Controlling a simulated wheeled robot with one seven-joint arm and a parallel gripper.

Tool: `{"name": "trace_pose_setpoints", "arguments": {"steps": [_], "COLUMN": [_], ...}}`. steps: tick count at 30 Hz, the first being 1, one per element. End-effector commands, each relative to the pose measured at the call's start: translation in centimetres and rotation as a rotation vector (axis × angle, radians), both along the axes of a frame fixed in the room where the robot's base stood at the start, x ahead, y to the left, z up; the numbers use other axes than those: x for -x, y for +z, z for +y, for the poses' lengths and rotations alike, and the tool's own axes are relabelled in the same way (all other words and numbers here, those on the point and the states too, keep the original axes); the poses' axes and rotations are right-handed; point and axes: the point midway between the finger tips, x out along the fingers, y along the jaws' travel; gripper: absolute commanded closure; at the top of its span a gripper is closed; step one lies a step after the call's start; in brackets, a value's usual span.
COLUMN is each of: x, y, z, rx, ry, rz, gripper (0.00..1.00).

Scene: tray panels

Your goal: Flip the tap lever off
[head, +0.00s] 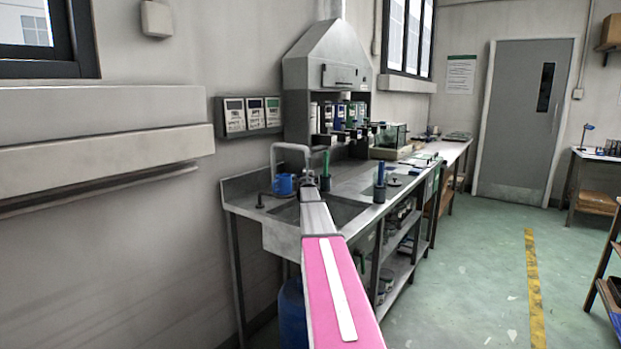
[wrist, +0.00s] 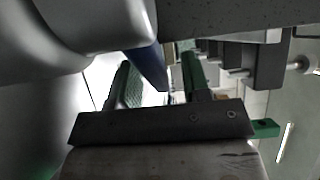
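In the wrist view, a smooth pale grey body, apparently the tap (wrist: 95,22), fills the upper left. A blue lever (wrist: 148,66) slants down from it into the gap between my fingers. My gripper (wrist: 160,75) is open, with one green finger on each side of the lever. I see space on both sides of it, but cannot tell whether either finger touches. In the head view, the grey gooseneck tap (head: 291,146) stands at the back of the sink, and my gripper (head: 321,165) is just right of its spout. The lever cannot be made out there.
A blue mug (head: 283,184) stands beside the tap on the steel sink bench (head: 240,190). Bottles line the hood behind. Floor (head: 470,260) to the right is clear.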

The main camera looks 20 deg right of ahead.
Motion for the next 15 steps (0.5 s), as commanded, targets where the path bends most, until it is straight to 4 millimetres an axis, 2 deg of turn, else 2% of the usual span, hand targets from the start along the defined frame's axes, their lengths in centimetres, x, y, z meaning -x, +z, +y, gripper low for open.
{"name": "trace_pose_setpoints", "arguments": {"steps": [10,15], "x": [0.4,1.8], "y": [0.0,0.0], "z": [0.1,0.8], "rx": [0.0,0.0], "ry": [-0.002,-0.001], "rz": [0.0,0.0], "gripper": [0.57,0.57]}}
